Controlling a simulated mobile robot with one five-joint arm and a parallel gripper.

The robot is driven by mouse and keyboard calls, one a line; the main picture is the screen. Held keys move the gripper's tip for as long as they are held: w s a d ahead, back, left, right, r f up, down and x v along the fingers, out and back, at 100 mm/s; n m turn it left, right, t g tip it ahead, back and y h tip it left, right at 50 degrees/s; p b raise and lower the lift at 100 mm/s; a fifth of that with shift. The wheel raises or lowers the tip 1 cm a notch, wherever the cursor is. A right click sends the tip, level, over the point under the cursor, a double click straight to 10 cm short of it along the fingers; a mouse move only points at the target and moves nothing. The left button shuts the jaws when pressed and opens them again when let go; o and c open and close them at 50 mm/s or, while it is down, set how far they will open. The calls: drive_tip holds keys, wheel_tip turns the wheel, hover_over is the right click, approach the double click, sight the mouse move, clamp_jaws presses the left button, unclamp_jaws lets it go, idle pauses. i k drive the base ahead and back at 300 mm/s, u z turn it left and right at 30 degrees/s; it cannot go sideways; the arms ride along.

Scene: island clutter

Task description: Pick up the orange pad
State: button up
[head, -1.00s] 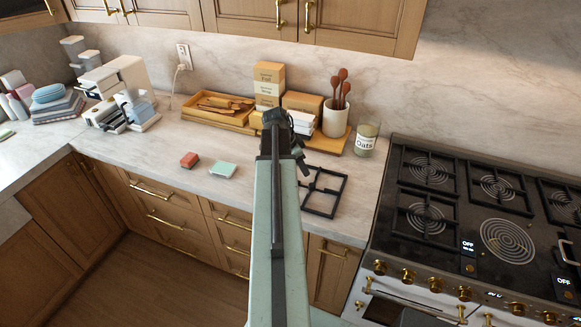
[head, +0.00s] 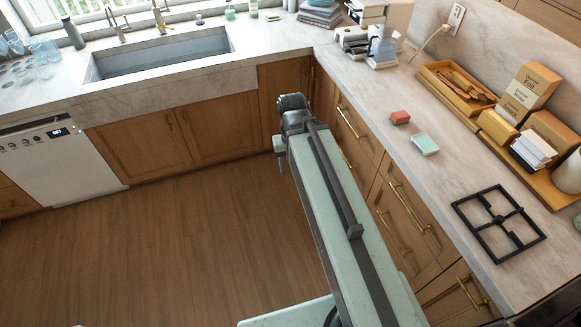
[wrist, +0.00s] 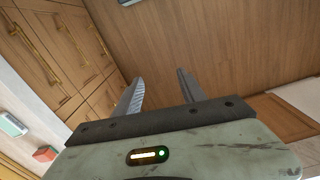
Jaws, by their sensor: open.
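The orange pad (head: 400,117), a small red-orange block, lies on the marble counter near its front edge, beside a mint-green pad (head: 425,144). It also shows at the lower left of the wrist view (wrist: 45,153), near the mint pad (wrist: 12,124). My gripper (wrist: 160,86) is open and empty, its two fingers apart above the wooden floor. In the head view my arm's end is out over the floor, left of the counter and apart from the pad. The fingers are mostly hidden there.
A black burner grate (head: 498,222) lies on the counter to the right. A wooden tray (head: 436,82) and boxes stand behind the pads. Drawers with brass handles (head: 350,122) face the floor. A sink (head: 165,55) is at upper left. The floor (head: 160,235) is clear.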

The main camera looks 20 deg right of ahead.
sight(402, 117)
drive_tip(key=z, duration=1.4)
